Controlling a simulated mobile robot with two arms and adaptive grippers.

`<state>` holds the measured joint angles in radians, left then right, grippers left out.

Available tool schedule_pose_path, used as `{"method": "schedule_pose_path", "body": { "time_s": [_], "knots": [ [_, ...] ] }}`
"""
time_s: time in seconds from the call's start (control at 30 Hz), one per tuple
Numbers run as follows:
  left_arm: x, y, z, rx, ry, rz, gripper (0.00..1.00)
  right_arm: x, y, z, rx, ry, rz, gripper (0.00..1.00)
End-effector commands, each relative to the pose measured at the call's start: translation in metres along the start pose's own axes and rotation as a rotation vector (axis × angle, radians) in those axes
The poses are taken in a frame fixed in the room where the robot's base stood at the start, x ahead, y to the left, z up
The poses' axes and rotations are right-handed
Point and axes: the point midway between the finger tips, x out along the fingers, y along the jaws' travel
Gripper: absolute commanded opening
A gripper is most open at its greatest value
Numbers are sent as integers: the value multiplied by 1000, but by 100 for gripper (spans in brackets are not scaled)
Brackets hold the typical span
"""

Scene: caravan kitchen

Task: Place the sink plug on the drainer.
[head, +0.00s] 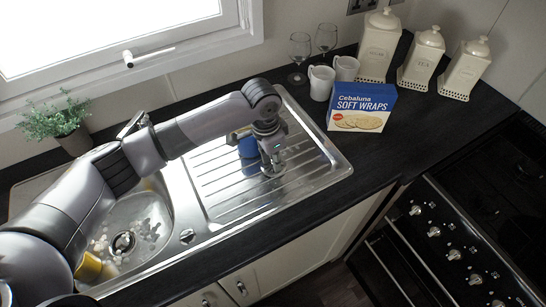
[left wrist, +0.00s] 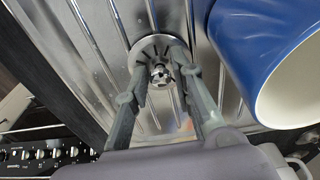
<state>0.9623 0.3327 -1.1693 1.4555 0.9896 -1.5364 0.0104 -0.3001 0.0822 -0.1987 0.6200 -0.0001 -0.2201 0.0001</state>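The sink plug (left wrist: 160,46) is a round metal disc with a small chrome knob. In the left wrist view it is at the ribbed metal drainer (left wrist: 95,45), between my left fingertips. My left gripper (left wrist: 162,72) points down with one finger on each side of the knob. The gap looks very narrow, and I cannot tell whether the fingers press on it. In the head view my left gripper (head: 270,160) is low over the drainer (head: 215,190), with the plug (head: 272,170) at its tips. My right gripper is not in view.
A wraps box (head: 361,107), white mugs and glasses stand behind. The drainer's front right is clear.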

Motion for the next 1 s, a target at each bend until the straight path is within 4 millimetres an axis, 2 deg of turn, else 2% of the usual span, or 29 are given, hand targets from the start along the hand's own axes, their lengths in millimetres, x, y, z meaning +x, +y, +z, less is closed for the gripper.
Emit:
{"method": "schedule_pose_path", "body": {
  "time_s": [0.17, 0.53, 0.67, 1.0],
  "knots": [
    [0, 0, 0, 0, 0, -1, 37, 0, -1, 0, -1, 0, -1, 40],
    [-6, 0, -1, 1, 1, -1, 37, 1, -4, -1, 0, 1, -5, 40],
    [-24, -1, -1, 2, 4, -3, 37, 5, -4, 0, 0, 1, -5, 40],
    [-96, -1, -1, 1, 3, -3, 37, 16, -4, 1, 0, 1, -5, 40]
  ]
}}
